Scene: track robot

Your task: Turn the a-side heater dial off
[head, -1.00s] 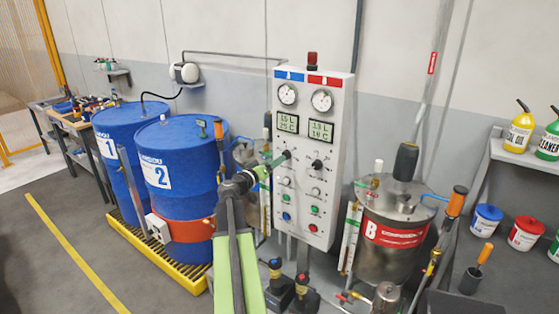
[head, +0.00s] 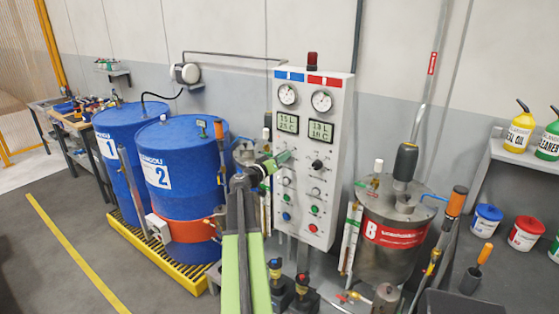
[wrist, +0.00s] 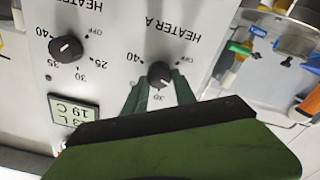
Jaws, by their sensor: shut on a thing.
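The heater A dial (wrist: 160,74) is a black round knob on the white control panel (wrist: 105,25), upside down in the wrist view. Its ring of marks shows 40, 30 and OFF. My gripper (wrist: 160,88) has its two green fingers closed on the dial, one on each side. The dial's pointer seems to lie near the 30 mark, but it is small. In the head view my gripper (head: 284,158) touches the panel's left column and hides the dial. The heater B dial (wrist: 66,47) is beside it, free of my gripper.
Gauges and displays sit above the dials, with coloured buttons (head: 286,216) below. Blue drums (head: 178,165) stand left of the panel and a steel B tank (head: 395,225) right.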

